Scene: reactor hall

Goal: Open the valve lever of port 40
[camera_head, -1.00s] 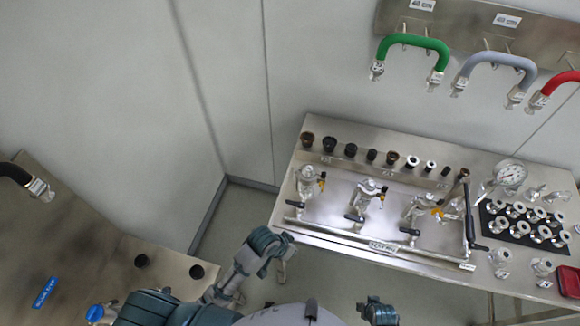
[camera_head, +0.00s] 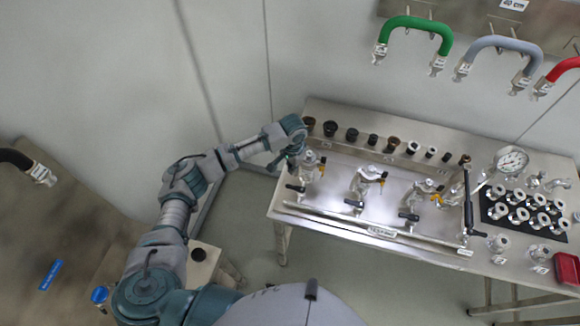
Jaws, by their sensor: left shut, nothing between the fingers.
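A steel bench (camera_head: 330,228) carries a row of silver valves with black levers. The left valve (camera_head: 308,165) has its black lever (camera_head: 296,188) at its front left. The middle valve (camera_head: 366,182) has a lever (camera_head: 354,203), and the right valve (camera_head: 424,192) has a lever (camera_head: 409,216). I cannot read which one is port 40. My left gripper (camera_head: 274,165) is shut and empty, just left of the left valve's upper part, near the bench's left edge. I cannot tell whether it touches the valve. My right gripper is out of view.
Several dark and white round fittings (camera_head: 352,135) line the bench's back. A tall black-handled lever (camera_head: 470,205), a gauge (camera_head: 511,159) and a black mat (camera_head: 495,208) with fittings are at right. Green (camera_head: 418,23) and grey hoses (camera_head: 497,43) hang on the wall.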

